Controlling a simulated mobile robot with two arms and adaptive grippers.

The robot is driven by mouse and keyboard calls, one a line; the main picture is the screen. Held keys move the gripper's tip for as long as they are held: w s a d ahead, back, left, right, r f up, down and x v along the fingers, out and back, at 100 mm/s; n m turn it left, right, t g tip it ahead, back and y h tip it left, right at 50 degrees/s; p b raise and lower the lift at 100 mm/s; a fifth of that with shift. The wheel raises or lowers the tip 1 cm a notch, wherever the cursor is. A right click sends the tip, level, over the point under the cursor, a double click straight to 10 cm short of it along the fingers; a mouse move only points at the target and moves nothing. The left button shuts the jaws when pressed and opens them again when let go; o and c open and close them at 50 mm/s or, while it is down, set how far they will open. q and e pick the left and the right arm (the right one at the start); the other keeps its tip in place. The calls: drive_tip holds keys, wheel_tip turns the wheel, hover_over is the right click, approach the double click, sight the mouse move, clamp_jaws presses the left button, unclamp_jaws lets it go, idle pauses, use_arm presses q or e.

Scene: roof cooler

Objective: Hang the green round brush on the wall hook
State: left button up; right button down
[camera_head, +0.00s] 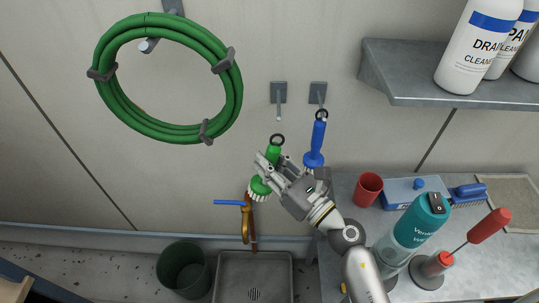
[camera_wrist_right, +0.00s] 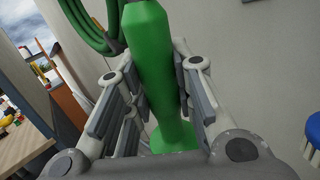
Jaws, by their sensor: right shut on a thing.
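The green round brush (camera_head: 273,152) is held upright by my right gripper (camera_head: 273,163), in front of the wall. Its black hanging ring is at the top and its round bristle head points down. In the right wrist view the green handle (camera_wrist_right: 149,62) stands between the fingers (camera_wrist_right: 150,100), which close on it from both sides. An empty wall hook (camera_head: 279,94) is just above the brush, and the ring is apart from it. A second hook (camera_head: 318,92), to the right, bears a blue brush (camera_head: 317,140). My left gripper is not in view.
A green hose coil (camera_head: 232,95) hangs at the left. A shelf (camera_head: 450,96) with white bottles juts out at the upper right. A sink (camera_head: 228,270) with tap and a green bin (camera_head: 183,270) are below.

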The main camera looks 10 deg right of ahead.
drive_tip(key=shift+w, duration=0.2)
drive_tip(key=shift+w+d, duration=0.1)
drive_tip(key=shift+w, duration=0.15)
drive_tip(key=shift+w+d, duration=0.1)
drive_tip(key=shift+w, duration=0.5)
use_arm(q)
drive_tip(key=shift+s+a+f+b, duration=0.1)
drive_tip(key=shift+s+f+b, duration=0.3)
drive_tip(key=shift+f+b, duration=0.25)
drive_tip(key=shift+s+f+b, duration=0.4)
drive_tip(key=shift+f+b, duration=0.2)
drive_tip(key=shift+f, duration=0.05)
use_arm(e)
drive_tip(key=w+d+f, duration=0.1)
drive_tip(key=w, duration=0.6)
drive_tip(key=shift+w+d+f, duration=0.25)
drive_tip(key=shift+w+d, duration=0.05)
drive_tip(key=shift+w, duration=0.05)
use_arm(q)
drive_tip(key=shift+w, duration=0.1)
use_arm(e)
drive_tip(key=c, duration=1.2)
unclamp_jaws()
